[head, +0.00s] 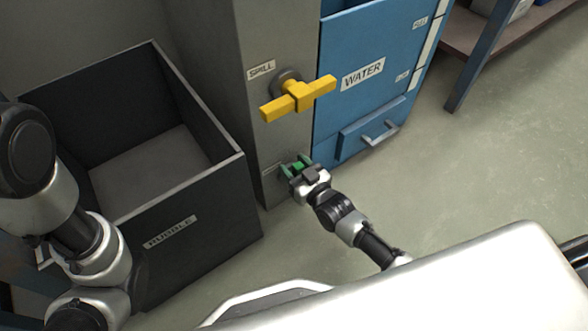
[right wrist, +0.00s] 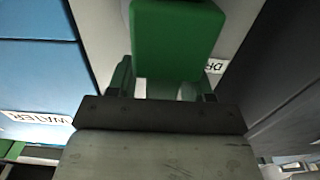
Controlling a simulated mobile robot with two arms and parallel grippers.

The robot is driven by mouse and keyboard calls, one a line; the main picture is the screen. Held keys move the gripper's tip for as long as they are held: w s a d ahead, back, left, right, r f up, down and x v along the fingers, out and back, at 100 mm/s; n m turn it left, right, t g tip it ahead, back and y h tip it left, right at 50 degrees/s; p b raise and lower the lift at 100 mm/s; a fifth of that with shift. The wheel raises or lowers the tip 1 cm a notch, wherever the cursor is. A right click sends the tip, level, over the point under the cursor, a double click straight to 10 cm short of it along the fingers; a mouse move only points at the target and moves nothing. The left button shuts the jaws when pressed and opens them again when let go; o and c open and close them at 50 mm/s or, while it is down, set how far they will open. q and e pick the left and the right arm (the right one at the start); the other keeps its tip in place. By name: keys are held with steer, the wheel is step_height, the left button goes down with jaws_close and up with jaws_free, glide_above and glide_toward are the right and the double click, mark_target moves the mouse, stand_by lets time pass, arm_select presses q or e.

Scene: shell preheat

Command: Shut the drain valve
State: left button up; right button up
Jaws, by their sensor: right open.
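The drain valve's green handle (head: 298,166) is low on the front of the grey column (head: 273,150). In the right wrist view the handle (right wrist: 178,40) is a large green block in front of my right gripper (right wrist: 168,88), and part of a label starting "DR" (right wrist: 213,67) shows beside it. My right gripper (head: 297,167) is open, with one finger on each side of the green handle. I cannot tell whether the fingers touch it. The gripper hides the valve's mount. My left arm is at the left edge; its gripper is out of view.
A dark open bin (head: 200,222) labelled "RUBBLE" stands left. A blue "WATER" cabinet (head: 365,100) with a drawer handle (head: 380,134) stands right. The floor (head: 470,160) at the right is clear.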

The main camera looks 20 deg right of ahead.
steer(key=shift+w, duration=0.1)
jaws_close()
